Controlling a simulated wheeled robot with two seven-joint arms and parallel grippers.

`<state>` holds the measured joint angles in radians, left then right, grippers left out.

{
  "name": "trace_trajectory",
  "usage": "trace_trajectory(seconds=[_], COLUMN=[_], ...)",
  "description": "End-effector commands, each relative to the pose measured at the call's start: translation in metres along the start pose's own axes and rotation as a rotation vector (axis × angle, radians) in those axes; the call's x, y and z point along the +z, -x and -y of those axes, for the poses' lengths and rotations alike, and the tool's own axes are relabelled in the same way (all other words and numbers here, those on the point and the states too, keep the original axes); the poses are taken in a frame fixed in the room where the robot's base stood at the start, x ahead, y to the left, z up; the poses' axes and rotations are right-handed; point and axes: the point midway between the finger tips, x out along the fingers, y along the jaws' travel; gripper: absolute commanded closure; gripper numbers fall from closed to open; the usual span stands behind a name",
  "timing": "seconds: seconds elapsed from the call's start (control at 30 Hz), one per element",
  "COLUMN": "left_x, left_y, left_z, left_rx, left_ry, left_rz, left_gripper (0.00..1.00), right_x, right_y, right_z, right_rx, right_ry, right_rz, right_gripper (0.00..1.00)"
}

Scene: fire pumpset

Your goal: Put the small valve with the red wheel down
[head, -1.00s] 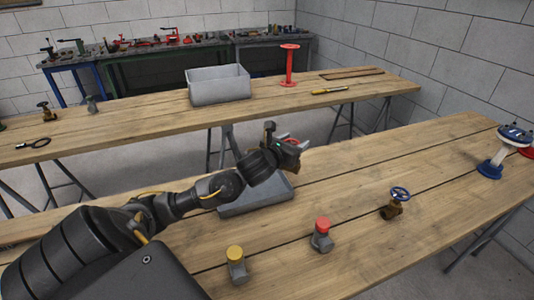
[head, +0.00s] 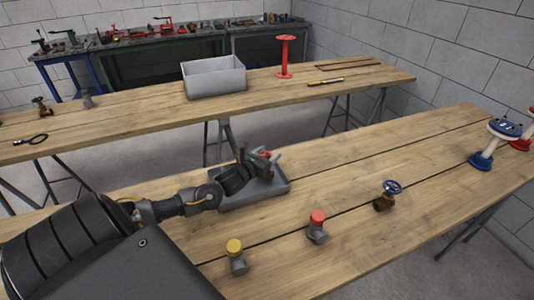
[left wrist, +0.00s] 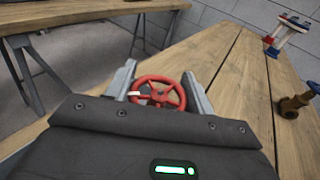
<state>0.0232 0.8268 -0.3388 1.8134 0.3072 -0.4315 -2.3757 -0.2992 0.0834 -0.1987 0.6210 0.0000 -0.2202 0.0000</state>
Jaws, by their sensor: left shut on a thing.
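The small valve's red wheel (left wrist: 158,92) shows between the two fingers of my left gripper (left wrist: 160,88) in the left wrist view. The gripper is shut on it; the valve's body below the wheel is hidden. In the head view my left gripper (head: 266,158) is over the grey tray (head: 272,192) on the near bench, with a bit of red at its fingers. I cannot tell whether the valve touches the tray. My right gripper is not in view.
On the near bench (head: 370,240) stand a yellow-capped fitting (head: 236,256), a red-capped fitting (head: 317,227), a brass valve with a blue wheel (head: 386,195) and a blue-and-white stand (head: 492,142). A grey bin (head: 214,78) is on the far bench. The bench middle is clear.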

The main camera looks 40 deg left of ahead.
Motion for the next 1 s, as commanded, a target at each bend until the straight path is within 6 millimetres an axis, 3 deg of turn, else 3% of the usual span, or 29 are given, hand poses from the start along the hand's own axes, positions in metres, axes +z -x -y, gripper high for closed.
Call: trace_trajectory(seconds=[0.37, 0.4, 0.53, 0.87, 1.0], left_x=[-0.004, -0.005, -0.004, -0.001, -0.005], left_y=[-0.001, -0.001, -0.001, 0.0, 0.014], left_z=[0.0, 0.0, 0.0, 0.0, 0.001], left_rx=[-0.001, -0.001, -0.001, -0.001, -0.002], left_ry=[-0.001, -0.002, -0.001, -0.001, -0.003], left_rz=[0.004, 0.001, 0.001, 0.001, -0.001], left_gripper=[1.0, 0.44, 0.27, 0.25, 0.25], right_x=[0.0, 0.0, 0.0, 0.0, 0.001], right_y=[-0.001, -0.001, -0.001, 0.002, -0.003], right_z=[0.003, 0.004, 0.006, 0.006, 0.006], right_rx=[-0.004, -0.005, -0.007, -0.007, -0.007], right_ry=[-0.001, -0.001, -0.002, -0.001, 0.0], right_rz=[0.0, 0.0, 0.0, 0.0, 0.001], right_gripper=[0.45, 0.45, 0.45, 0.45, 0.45])
